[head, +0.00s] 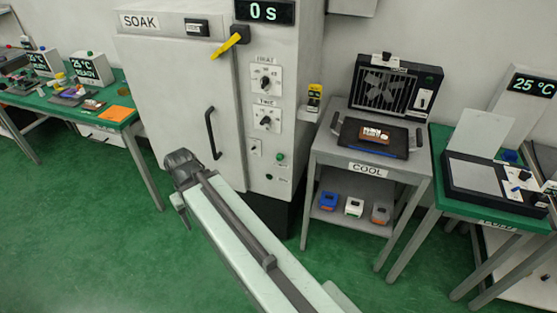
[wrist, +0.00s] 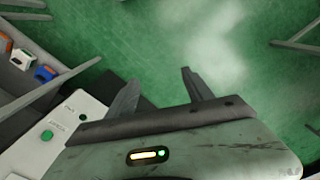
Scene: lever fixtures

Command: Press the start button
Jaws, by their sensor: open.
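A tall grey oven labelled SOAK (head: 170,85) stands in the middle of the head view, with a yellow lever (head: 226,46) and a display reading 0 s. A round green button (head: 280,157) sits low on its right-hand panel, below two dials. A green button (wrist: 47,135) also shows on a pale panel at the left of the wrist view; its label is too small to read surely. My gripper (wrist: 160,78) is open and empty, its fingers apart over green floor. In the head view my gripper (head: 178,188) is in front of the oven door, left of the button and apart from it.
A black handle (head: 213,132) sticks out from the oven door. A grey cart labelled COOL (head: 318,150) stands right of the oven, with a fan unit (head: 397,85) on top. Green-topped benches stand at far left and right. Green floor is open at the front left.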

